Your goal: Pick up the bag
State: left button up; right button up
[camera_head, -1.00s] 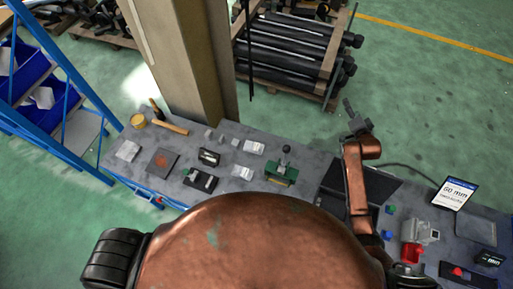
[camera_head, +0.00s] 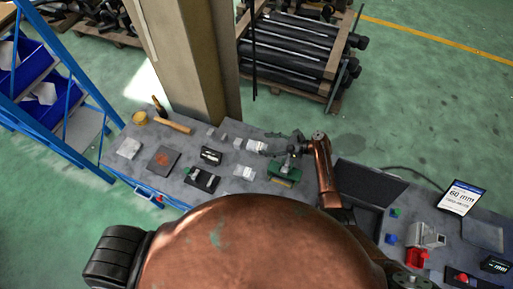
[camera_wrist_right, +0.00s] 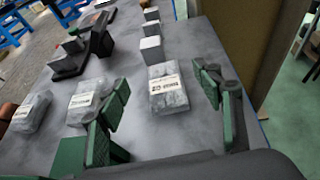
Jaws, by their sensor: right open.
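A clear bag with a pale label (camera_head: 254,145) lies flat on the grey workbench. In the right wrist view the bag (camera_wrist_right: 168,92) lies just beyond and between the fingertips. A second labelled bag (camera_head: 243,171) lies nearer; it also shows in the right wrist view (camera_wrist_right: 88,100). A third bag (camera_wrist_right: 30,113) is at that view's left. My right gripper (camera_head: 268,148) is open over the bench, right beside the first bag. Its green-padded fingers (camera_wrist_right: 164,82) are spread with nothing held; I cannot tell whether they touch the bag. My left gripper is not in view.
Small grey blocks (camera_wrist_right: 152,48) line up beyond the bag. A beige pillar (camera_head: 190,60) rises behind the bench. Black trays (camera_head: 200,179) and a hammer (camera_head: 174,125) lie left.

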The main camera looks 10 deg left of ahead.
aim_at(256, 145)
jog(key=f, duration=0.2)
jog(key=shift+w+a+f+b, duration=0.1)
jog(key=shift+a+f+b, duration=0.15)
jog(key=shift+f+b, duration=0.1)
jog(key=shift+x, duration=0.9)
jog(key=b+x, duration=0.2)
jog(key=x, duration=0.3)
jog(key=shift+a, duration=0.1)
jog(key=shift+c, duration=0.2)
jog(key=c, duration=1.3)
jog(key=shift+c, duration=0.4)
jog(key=shift+r, duration=0.15)
